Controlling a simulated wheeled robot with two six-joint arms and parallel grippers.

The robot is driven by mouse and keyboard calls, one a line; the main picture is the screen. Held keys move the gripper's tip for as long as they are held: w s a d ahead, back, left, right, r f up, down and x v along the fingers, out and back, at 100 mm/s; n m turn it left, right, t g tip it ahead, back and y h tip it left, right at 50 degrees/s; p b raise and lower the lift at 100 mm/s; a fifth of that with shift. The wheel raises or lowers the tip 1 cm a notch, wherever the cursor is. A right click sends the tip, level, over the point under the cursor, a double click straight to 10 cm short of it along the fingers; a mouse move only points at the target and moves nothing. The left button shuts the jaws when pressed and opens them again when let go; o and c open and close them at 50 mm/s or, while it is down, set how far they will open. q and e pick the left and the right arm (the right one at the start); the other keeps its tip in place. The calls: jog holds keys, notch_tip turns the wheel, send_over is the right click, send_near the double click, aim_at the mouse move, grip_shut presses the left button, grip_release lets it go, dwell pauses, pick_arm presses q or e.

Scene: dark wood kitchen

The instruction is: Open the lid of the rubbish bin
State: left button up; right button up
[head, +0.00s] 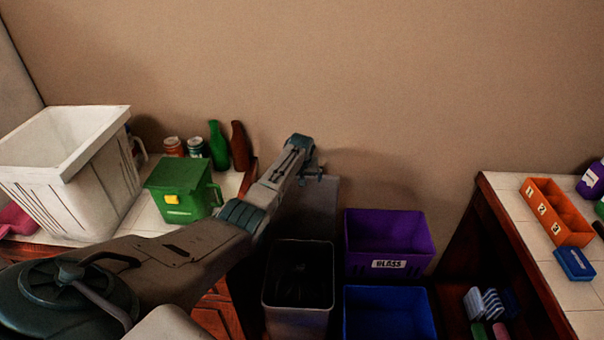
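The rubbish bin (297,321) is a grey, square-topped bin on the floor in the middle of the view. Its top is open, and the dark inside shows. A grey panel (318,205), which looks like its lid, stands upright behind the opening. My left arm reaches across from the lower left and hides part of the panel's left side. My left gripper (312,172) is at the panel's top edge. Its fingers are small and partly hidden, so I cannot tell if they are open or shut, or if they touch the panel. My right gripper is not in view.
A purple crate (388,264) marked GLASS and a blue crate (389,314) stand right of the bin. The left counter holds a white basket (70,165), a green container (179,191), cans and bottles. The right counter holds an orange numbered box (556,211).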

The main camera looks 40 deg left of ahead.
pick_arm(q)
jog(key=b+v, duration=0.1)
jog(key=v, duration=0.9)
jog(key=shift+r, duration=0.3)
jog(key=shift+s+d, duration=0.1)
jog(key=shift+s, duration=0.05)
